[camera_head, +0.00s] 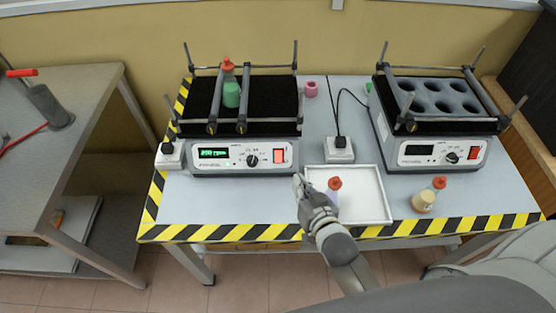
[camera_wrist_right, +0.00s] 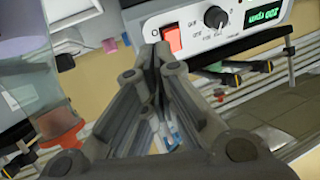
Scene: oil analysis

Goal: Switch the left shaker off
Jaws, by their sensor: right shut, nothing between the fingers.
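The left shaker (camera_head: 225,171) stands at the back left of the table, its display (camera_head: 213,153) lit green and reading about 200 rpm. Its red switch (camera_head: 279,156) is at the right end of the front panel, beside a black knob (camera_head: 252,161). A flask of green liquid (camera_head: 231,95) is clamped between its bars. My right gripper (camera_head: 299,179) is shut and empty, just in front of and below the switch. In the right wrist view the shut fingertips (camera_wrist_right: 157,50) point up near the red switch (camera_wrist_right: 172,38); contact cannot be told. My left gripper is out of view.
The right shaker (camera_head: 391,149) has a dark display and an empty holder. A white tray (camera_head: 375,198) with a red-capped flask (camera_head: 334,187) lies beside my right gripper. Another flask (camera_head: 424,200) stands to the right. A white socket (camera_head: 339,150) is between the shakers.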

